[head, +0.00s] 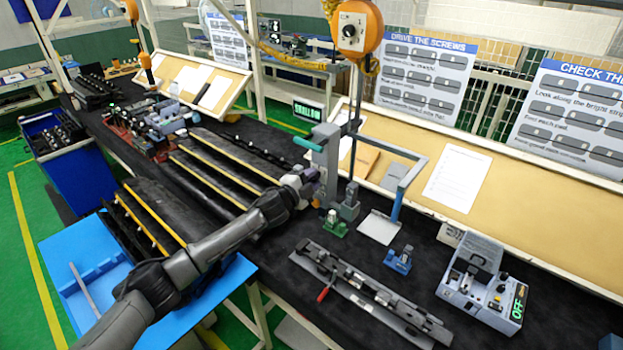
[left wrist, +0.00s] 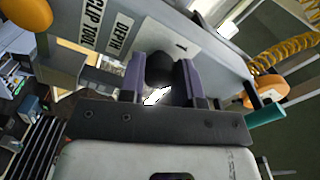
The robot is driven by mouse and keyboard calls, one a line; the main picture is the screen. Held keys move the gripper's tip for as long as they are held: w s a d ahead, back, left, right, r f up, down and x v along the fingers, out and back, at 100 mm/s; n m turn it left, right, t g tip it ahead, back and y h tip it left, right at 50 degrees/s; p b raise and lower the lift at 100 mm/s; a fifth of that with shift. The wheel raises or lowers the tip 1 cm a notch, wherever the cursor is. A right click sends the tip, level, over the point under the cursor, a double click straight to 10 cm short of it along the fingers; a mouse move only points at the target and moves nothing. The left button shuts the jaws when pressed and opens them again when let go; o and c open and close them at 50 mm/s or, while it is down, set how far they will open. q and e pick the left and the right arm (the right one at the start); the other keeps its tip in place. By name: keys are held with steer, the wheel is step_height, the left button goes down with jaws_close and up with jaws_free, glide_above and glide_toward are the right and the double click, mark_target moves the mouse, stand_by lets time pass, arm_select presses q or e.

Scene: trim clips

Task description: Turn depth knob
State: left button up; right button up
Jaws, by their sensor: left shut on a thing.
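The clip tool (head: 325,140) is a grey press-like stand with a teal handle (head: 308,144), right of centre in the head view. In the left wrist view its grey plate (left wrist: 105,25) carries labels reading "CLIP TOOL" and "DEPTH". The black round depth knob (left wrist: 160,68) sits below the labels. My left gripper (head: 312,182) reaches the tool from the left; its purple fingers (left wrist: 160,78) are shut on the knob, one on each side. The knob is hidden in the head view. A small display (head: 307,110) behind the tool reads "SHALLOW" in green. My right gripper is not in view.
A long grey rail fixture (head: 370,295) with a red handle lies on the dark table, front right. A grey box (head: 485,290) with a green "OFF" display stands farther right. Small green (head: 335,224) and blue (head: 398,260) fixtures stand near the tool. Dark trim strips (head: 200,170) lie left.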

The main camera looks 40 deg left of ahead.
arm_select(q)
steer(key=shift+m, duration=0.7)
steer(key=o, duration=0.9)
steer(key=shift+s, duration=0.1)
steer(key=shift+s+a+b, duration=0.1)
steer(key=shift+s+b, duration=1.9)
steer(key=shift+s, duration=4.8)
